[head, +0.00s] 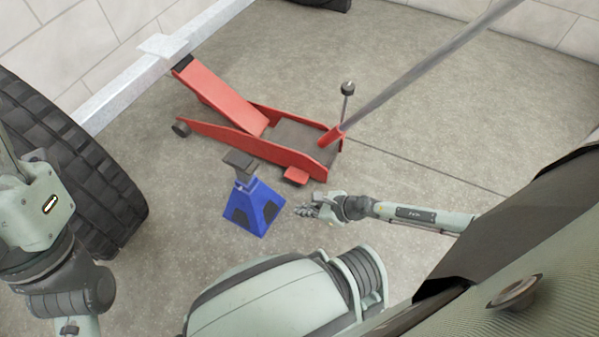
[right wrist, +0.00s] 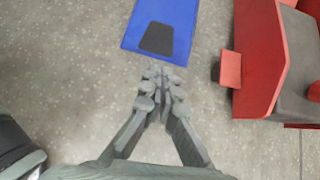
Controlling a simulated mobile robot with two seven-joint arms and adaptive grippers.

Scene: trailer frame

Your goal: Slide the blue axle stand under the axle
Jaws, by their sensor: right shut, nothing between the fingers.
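The blue axle stand (head: 258,208) stands upright on the concrete floor in the head view, with a dark grey saddle (head: 240,164) on top. My right gripper (head: 304,210) is low over the floor just right of the stand, shut and empty, its fingers pointing toward it. In the right wrist view the shut fingertips (right wrist: 160,78) are in front of the blue stand (right wrist: 165,22); whether they touch it I cannot tell. The axle (head: 170,52) appears to be the pale beam running from lower left to the top. My left arm shows at the left edge, but its gripper is out of view.
A red floor jack (head: 225,98) stands behind the stand, its long grey handle (head: 430,62) reaching to the upper right. It also shows in the right wrist view (right wrist: 262,60). A large black tyre (head: 70,160) is at the left. Bare floor lies right of the jack.

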